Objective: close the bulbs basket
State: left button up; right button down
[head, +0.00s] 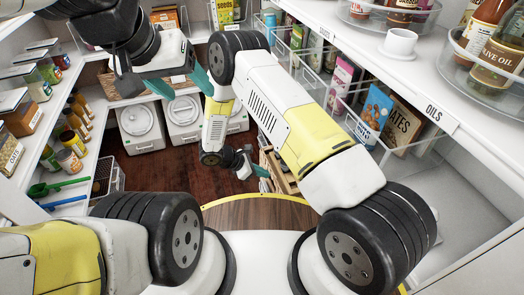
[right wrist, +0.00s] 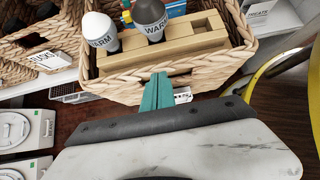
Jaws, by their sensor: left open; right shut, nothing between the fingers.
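In the right wrist view a wicker basket (right wrist: 208,67) holds two bulbs marked WARM, one white (right wrist: 99,30) and one dark grey (right wrist: 150,14), with a light wooden block or tray. A white label (right wrist: 183,95) on its front is partly hidden. My right gripper (right wrist: 157,82) is shut and empty, its teal fingertips at the basket's front face; I cannot tell whether they touch. In the head view my right gripper (head: 262,171) is low, beside a light wooden crate-like thing (head: 283,174). My left gripper (head: 181,84) is open and empty at upper left, away from it.
Another labelled wicker basket (right wrist: 35,62) stands to the left in the wrist view. In the head view, shelves of jars (head: 72,140) line the left and an OILS shelf (head: 425,105) the right. White canisters (head: 140,122) stand at the back. Dark floor (head: 150,172) is clear between.

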jog(key=w+d, duration=0.3)
jog(key=d, duration=0.7)
jog(key=w+d, duration=0.3)
jog(key=d, duration=0.7)
jog(key=shift+w, duration=0.25)
jog(key=shift+d, duration=0.15)
